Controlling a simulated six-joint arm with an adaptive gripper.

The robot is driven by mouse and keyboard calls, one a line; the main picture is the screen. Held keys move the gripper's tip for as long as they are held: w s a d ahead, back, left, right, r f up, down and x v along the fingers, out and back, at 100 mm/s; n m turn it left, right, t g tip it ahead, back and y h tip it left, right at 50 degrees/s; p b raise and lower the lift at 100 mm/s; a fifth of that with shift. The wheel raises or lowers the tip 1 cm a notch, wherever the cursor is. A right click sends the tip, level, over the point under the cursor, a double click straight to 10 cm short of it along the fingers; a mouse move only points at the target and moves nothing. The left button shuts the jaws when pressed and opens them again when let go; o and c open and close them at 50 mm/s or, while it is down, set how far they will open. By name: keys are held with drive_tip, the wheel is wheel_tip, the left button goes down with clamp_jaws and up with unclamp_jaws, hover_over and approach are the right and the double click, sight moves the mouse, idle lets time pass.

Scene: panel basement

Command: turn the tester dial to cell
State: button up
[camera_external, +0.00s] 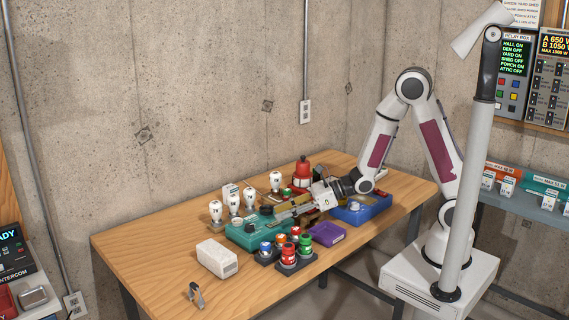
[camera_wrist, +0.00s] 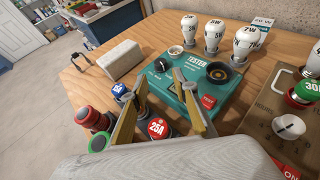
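The tester is a teal box (camera_wrist: 188,92) with a TESTER label, a red button and a round black socket. In the external view the tester (camera_external: 240,236) sits mid-table. Its black dial (camera_wrist: 163,62) is at the far left corner of its top in the wrist view. The small lettering by the dial is too small to read, so I cannot tell its setting. My gripper (camera_wrist: 160,77) is open, with a gap between its fingers and nothing held. The fingers reach over the tester, and the dial lies just beyond their tips. I cannot tell whether they touch it.
White bulbs (camera_wrist: 212,36) stand behind the tester. A white block (camera_wrist: 107,58) lies to its left. Blue, red and green capped fuses (camera_wrist: 95,118) stand close in front. A beige panel with a white knob (camera_wrist: 288,126) is at the right. The table's left end is mostly clear.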

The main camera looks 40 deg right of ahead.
drive_tip(key=shift+s+d+r, duration=0.25)
drive_tip(key=shift+s+d, duration=0.15)
drive_tip(key=shift+d, duration=0.05)
